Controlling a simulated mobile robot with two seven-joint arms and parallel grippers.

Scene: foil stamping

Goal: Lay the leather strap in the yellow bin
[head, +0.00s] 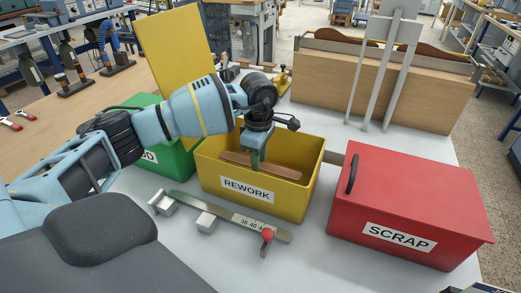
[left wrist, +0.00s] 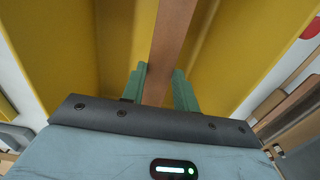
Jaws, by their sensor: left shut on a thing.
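The yellow bin (head: 214,174), labelled REWORK, stands open in the middle of the table; its inner walls fill much of the left wrist view (left wrist: 75,45). The brown leather strap (head: 285,175) shows inside the bin's opening, lying lengthwise across it. My left gripper (head: 254,162) reaches down into the bin from above. Its green fingers (left wrist: 158,88) are shut on the strap (left wrist: 171,40), one on each side. I cannot tell whether the strap touches the bin floor. My right gripper is not in view.
A yellow panel (head: 172,48) stands upright behind the bin. A green bin (head: 180,162) is on the left, partly behind my arm. A closed red SCRAP bin (head: 425,190) is on the right. A metal gauge with a red knob (head: 267,234) lies in front.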

